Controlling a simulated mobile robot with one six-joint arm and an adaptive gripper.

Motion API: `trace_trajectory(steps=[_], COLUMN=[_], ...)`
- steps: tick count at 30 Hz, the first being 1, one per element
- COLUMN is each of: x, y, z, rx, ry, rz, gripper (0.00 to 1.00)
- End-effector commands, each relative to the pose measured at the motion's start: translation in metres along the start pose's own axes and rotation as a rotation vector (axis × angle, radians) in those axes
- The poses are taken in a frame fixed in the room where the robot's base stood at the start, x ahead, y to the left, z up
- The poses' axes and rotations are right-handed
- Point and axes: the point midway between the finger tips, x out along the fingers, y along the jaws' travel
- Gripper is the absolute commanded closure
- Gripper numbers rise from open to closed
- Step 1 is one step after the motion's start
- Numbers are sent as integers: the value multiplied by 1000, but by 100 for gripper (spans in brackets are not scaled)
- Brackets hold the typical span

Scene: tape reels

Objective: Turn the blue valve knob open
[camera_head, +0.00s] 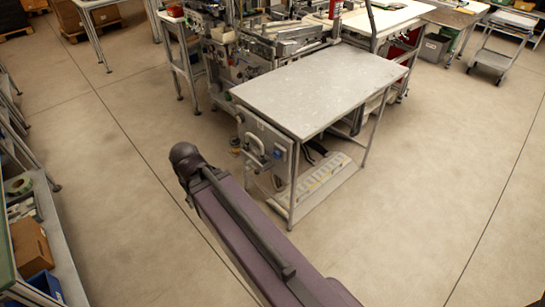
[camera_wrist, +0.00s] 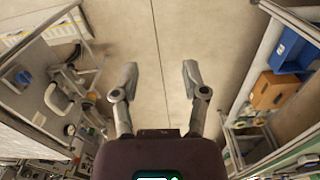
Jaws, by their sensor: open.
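The small blue valve knob (camera_head: 279,152) sits on a grey panel (camera_head: 250,122) at the near left end of a metal-topped bench. It also shows at the far left of the wrist view (camera_wrist: 24,77). It is too small to tell its turn position. My gripper (camera_wrist: 158,82) is open and empty in the wrist view, its fingers spread over bare floor. The knob is well to the left of the fingers and apart from them. I cannot make out my gripper in the head view, where my arm reaches up near the bench.
A pale curved pipe or handle (camera_wrist: 57,98) stands out from the panel near the knob. The bench top (camera_head: 320,88) is bare. A shelf with a cardboard box (camera_wrist: 272,91) and a blue bin (camera_wrist: 291,48) stands at the right of the wrist view. The floor between is clear.

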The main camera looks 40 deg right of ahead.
Motion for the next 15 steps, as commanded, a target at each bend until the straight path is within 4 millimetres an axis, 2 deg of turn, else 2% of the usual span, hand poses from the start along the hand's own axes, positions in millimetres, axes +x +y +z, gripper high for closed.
trace_trajectory(steps=[2, 3, 6, 11, 15], x=[0, 0, 2, 12, 29], y=[0, 0, 1, 8, 25], z=[0, 0, -1, -5, -12], rx=[0, 0, -3, -23, -63], ry=[0, 0, 1, 5, 10], rz=[0, 0, 4, 32, 88], gripper=[43, 31, 7, 7, 7])
